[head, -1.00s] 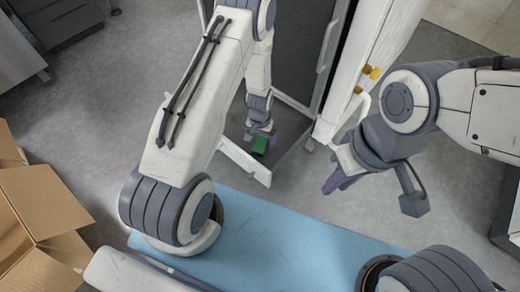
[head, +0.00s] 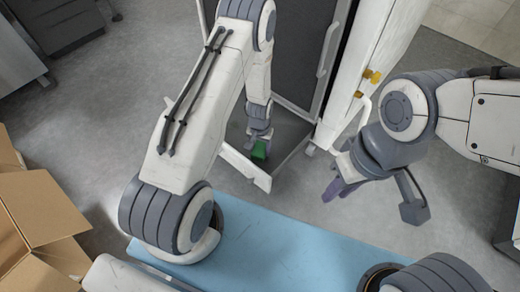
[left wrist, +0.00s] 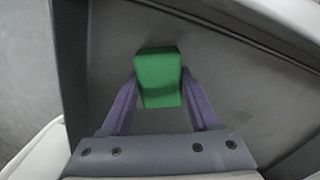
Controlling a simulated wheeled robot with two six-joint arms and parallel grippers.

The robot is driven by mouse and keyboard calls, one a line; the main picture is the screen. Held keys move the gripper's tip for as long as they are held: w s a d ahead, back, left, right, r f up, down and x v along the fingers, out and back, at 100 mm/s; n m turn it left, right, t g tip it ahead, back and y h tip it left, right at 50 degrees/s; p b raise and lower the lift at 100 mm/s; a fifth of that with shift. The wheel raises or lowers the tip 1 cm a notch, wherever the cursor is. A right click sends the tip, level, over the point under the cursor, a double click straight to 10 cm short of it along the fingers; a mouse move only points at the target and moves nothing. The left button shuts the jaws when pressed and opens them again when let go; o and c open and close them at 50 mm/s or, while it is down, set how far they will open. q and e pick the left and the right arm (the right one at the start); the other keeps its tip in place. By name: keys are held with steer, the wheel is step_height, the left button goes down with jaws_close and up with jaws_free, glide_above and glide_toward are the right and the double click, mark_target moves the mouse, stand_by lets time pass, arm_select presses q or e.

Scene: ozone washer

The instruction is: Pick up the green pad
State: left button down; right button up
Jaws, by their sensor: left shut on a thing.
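The green pad (head: 260,149) is a small green block low inside the open grey and white cabinet in the head view. In the left wrist view the green pad (left wrist: 160,78) sits between the two purple fingers of my left gripper (left wrist: 159,88). My left gripper (head: 259,136) is shut on it; in the wrist view the cabinet floor lies behind the pad. I cannot tell if the pad still touches that floor. My right gripper (head: 338,188) hangs to the right of the cabinet, away from the pad; its finger gap is not clear.
The cabinet (head: 298,60) has white frame edges close around my left arm and a handled door panel on its right. Open cardboard boxes (head: 40,205) stand at the left. Grey floor (head: 290,215) is clear between the cabinet and my blue base.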

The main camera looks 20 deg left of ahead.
mark_target(260, 149)
arm_select(q)
step_height(260, 149, up, 4)
steer(key=p, duration=0.2)
steer(key=shift+r+p, duration=0.2)
steer(key=shift+p, duration=0.2)
steer(key=s+d+r+p, duration=0.4)
steer(key=d+r, duration=0.2)
steer(key=d, duration=0.5)
steer(key=shift+p, duration=0.4)
